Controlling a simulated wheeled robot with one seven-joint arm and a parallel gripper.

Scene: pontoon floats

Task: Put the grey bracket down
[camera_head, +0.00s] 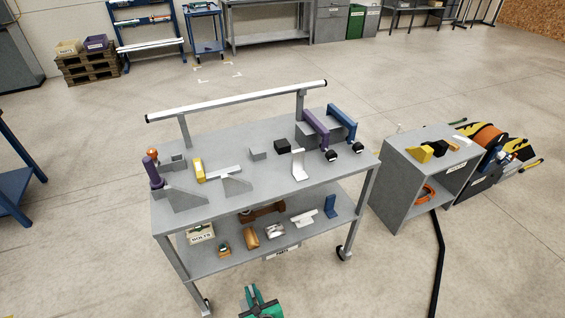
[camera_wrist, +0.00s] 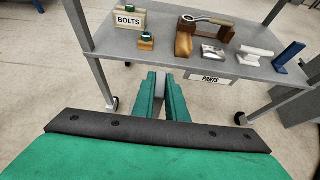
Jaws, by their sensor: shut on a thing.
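My gripper (camera_head: 258,297) is low in front of the trolley, at the bottom edge of the head view. In the wrist view its green fingers (camera_wrist: 161,88) are shut on a small grey piece, the grey bracket (camera_wrist: 161,82), with only a narrow part showing between them. The fingers hide most of it, and I cannot make it out in the head view. The gripper is in front of the lower shelf (camera_wrist: 150,45), apart from it.
The trolley top (camera_head: 245,205) carries grey angle pieces, a yellow block (camera_head: 199,170), a white bracket (camera_head: 298,165) and purple and blue clamps. The lower shelf holds a BOLTS box (camera_wrist: 129,19), a wooden block (camera_wrist: 184,45) and other parts. A grey cabinet (camera_head: 405,185) stands right.

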